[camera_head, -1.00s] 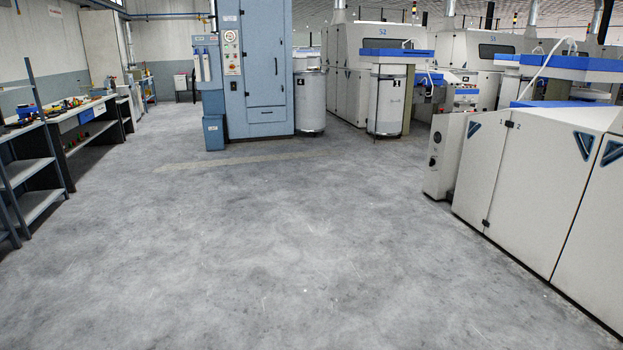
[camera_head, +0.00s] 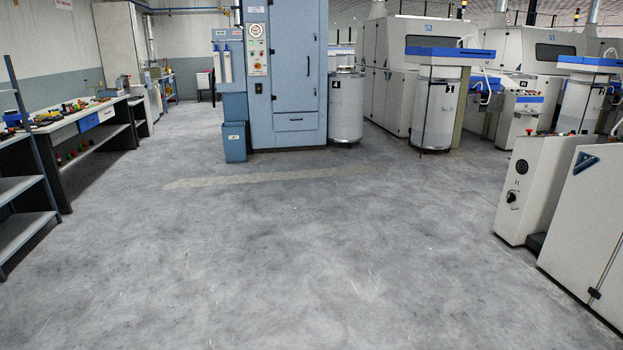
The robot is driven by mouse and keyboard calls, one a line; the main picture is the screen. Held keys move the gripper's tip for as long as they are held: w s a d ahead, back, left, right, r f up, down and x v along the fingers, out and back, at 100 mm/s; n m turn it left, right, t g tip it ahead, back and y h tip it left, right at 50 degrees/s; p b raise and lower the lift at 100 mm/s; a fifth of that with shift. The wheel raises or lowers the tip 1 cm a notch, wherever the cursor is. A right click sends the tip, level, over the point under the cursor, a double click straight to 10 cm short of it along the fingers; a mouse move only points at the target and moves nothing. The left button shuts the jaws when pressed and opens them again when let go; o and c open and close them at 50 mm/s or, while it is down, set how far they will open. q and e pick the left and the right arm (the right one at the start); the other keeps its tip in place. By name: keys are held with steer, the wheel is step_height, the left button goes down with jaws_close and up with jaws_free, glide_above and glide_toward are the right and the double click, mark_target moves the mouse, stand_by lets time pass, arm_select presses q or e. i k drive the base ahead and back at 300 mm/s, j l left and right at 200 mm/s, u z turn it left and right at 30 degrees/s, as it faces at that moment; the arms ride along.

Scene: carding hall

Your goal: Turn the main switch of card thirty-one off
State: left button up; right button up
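Small coloured buttons show along the cabinet's top. Neither of my grippers is in the head view.
Open grey floor (camera_head: 300,260) lies in front. A blue cabinet (camera_head: 286,80) with a blue bin (camera_head: 234,142) stands ahead. A shelf rack (camera_head: 22,190) and a workbench (camera_head: 90,122) line the left. Card 52 (camera_head: 428,40) and white cans (camera_head: 346,110) stand behind.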

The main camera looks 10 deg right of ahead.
mark_target(511, 197)
steer(key=i+z, duration=0.2)
steer(key=i, duration=0.3)
steer(key=i+z, duration=0.2)
steer(key=i, duration=0.3)
steer(key=i+z, duration=0.25)
steer(key=i, duration=0.25)
steer(key=i+j+z, duration=0.2)
steer(key=i, duration=0.3)
steer(key=i+j+z, duration=0.2)
steer(key=i, duration=0.25)
steer(key=i+l+z, duration=0.15)
steer(key=i, duration=0.7)
steer(key=i+z, duration=0.2)
steer(key=i, duration=0.7)
steer(key=i+j+z, duration=0.15)
steer(key=i, duration=0.7)
steer(key=i+j+z, duration=0.15)
steer(key=i+z, duration=0.15)
steer(key=i, duration=0.25)
steer(key=i+j+z, duration=0.3)
steer(key=i, duration=0.2)
steer(key=i+j+z, duration=0.35)
steer(key=i+j, duration=0.05)
steer(key=i, duration=0.1)
